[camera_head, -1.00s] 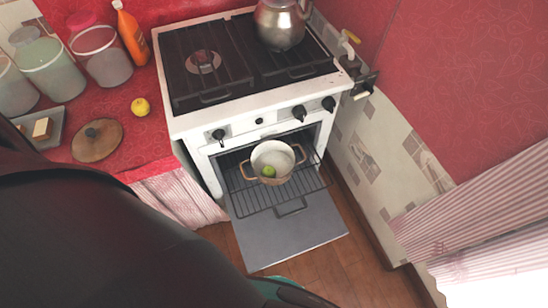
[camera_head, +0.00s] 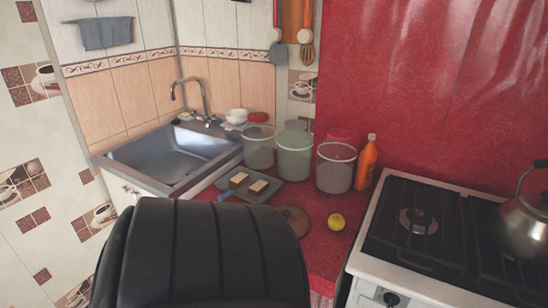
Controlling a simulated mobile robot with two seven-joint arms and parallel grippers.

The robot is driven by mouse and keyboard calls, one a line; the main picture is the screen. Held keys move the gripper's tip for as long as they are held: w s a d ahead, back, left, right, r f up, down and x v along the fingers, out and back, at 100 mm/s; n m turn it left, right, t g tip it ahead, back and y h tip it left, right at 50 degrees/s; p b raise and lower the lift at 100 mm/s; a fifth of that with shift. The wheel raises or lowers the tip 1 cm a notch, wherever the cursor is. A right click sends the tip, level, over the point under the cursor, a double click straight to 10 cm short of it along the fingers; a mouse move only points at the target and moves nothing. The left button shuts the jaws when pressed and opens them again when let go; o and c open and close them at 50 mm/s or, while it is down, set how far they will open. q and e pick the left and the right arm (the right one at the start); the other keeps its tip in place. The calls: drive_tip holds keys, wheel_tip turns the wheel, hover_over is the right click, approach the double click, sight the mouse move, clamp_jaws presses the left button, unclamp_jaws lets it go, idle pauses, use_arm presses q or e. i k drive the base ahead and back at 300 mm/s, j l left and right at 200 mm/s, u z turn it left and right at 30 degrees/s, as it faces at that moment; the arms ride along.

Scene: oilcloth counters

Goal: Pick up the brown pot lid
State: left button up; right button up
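The brown pot lid (camera_head: 296,219) lies on the red counter, left of the lemon. My own dark arm or body part in front hides its lower left part. Its dark knob is not clearly visible. No gripper fingers show in the view, so neither gripper can be placed relative to the lid.
A yellow lemon (camera_head: 336,222), a tray (camera_head: 262,195) with two blocks, clear canisters (camera_head: 336,172) and an orange bottle (camera_head: 366,165) surround the lid. The stove (camera_head: 440,215) with a kettle (camera_head: 525,225) is at right, the sink (camera_head: 172,158) at left.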

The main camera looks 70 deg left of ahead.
sight(300, 221)
drive_tip(key=u, duration=1.3)
